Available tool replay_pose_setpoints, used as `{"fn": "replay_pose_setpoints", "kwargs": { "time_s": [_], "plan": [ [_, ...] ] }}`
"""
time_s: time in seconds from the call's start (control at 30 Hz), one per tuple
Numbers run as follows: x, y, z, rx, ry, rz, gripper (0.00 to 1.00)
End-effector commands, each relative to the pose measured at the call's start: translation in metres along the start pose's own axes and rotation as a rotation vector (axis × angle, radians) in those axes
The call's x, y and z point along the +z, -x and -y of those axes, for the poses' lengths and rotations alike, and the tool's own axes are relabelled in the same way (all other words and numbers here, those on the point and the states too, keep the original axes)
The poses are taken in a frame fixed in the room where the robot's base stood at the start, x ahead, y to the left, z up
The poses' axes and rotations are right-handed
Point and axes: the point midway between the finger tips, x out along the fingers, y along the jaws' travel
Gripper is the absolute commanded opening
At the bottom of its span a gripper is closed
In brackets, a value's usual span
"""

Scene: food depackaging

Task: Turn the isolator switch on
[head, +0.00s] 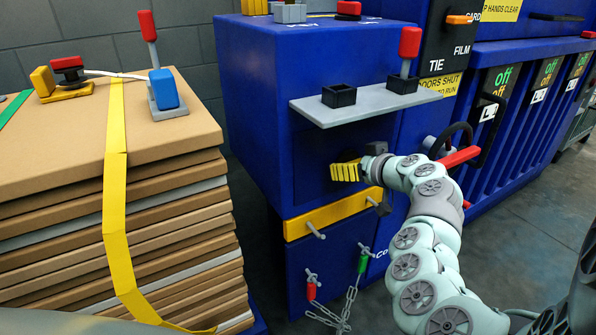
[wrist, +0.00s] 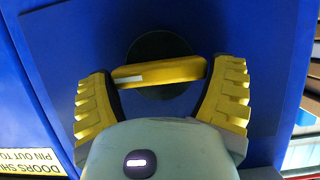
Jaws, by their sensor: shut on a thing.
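The isolator switch handle (wrist: 165,70) is a yellow bar with a white mark near its left end. It lies nearly level across the wrist view, in front of a round black base (wrist: 158,46) on the blue cabinet face. My gripper (wrist: 163,75) has one yellow ribbed finger at each end of the bar and is shut on it. In the head view my gripper (head: 350,171) is at the front of the blue cabinet (head: 275,110), below the grey shelf. The switch cannot be made out clearly there.
A grey shelf (head: 365,106) with black sockets and a red-topped lever juts out just above my gripper. A yellow bar (head: 332,214) with pins, a chain (head: 340,312) and red and green tags are below. Strapped cardboard (head: 180,220) stands left. A red handle (head: 460,157) projects right.

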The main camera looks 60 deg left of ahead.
Motion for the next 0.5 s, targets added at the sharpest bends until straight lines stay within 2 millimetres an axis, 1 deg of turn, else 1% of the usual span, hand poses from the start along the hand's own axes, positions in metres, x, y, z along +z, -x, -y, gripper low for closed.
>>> {"fn": "replay_pose_setpoints", "kwargs": {
  "time_s": [0.27,0.5],
  "plan": [
    [0.0005,-0.0001,-0.0008,-0.009,-0.024,-0.001,0.47],
    [0.0022,-0.0006,-0.0018,-0.057,-0.136,0.001,0.47]
  ]
}}
